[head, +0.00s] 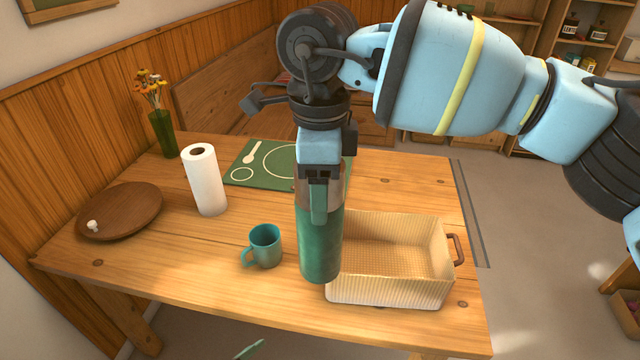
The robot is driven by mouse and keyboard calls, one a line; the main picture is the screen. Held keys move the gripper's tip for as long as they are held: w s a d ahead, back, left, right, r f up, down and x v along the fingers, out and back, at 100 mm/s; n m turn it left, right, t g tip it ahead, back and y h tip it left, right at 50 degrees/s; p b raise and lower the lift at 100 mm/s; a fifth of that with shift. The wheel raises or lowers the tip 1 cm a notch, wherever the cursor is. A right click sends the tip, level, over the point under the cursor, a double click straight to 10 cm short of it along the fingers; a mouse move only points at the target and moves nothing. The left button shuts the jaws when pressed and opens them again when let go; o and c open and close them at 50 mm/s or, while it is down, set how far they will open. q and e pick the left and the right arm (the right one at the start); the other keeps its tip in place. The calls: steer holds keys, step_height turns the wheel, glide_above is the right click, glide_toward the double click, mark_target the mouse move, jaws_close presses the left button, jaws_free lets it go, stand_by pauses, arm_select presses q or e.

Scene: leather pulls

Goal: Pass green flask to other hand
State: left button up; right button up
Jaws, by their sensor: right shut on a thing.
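The green flask (321,248) is upright in the middle of the head view, in front of the left end of the basket. My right gripper (319,205) points down and is shut on its upper part, with a teal finger against its near side. The gripper hides much of the flask's top. I cannot tell whether the flask's base touches the table. A small teal tip at the bottom edge looks like a finger of my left gripper (250,349); the rest of that gripper is out of frame.
A ribbed cream basket (390,291) stands right of the flask on the wooden table (180,265). A teal mug (265,246) stands close on its left. A paper roll (204,182), wooden plate (121,210), green placemat (245,180) and flower vase (162,132) are farther back.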

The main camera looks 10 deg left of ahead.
arm_select(q)
steer(key=s+a+f+n+g+y, duration=0.2)
steer(key=s+a+f+n, duration=0.5)
steer(key=s+f+n, duration=0.4)
steer(key=shift+s+a+f+y, duration=0.15)
steer(key=shift+s+y, duration=0.55)
steer(key=shift+s, duration=0.1)
steer(key=shift+s+n, duration=0.1)
steer(key=shift+n, duration=0.2)
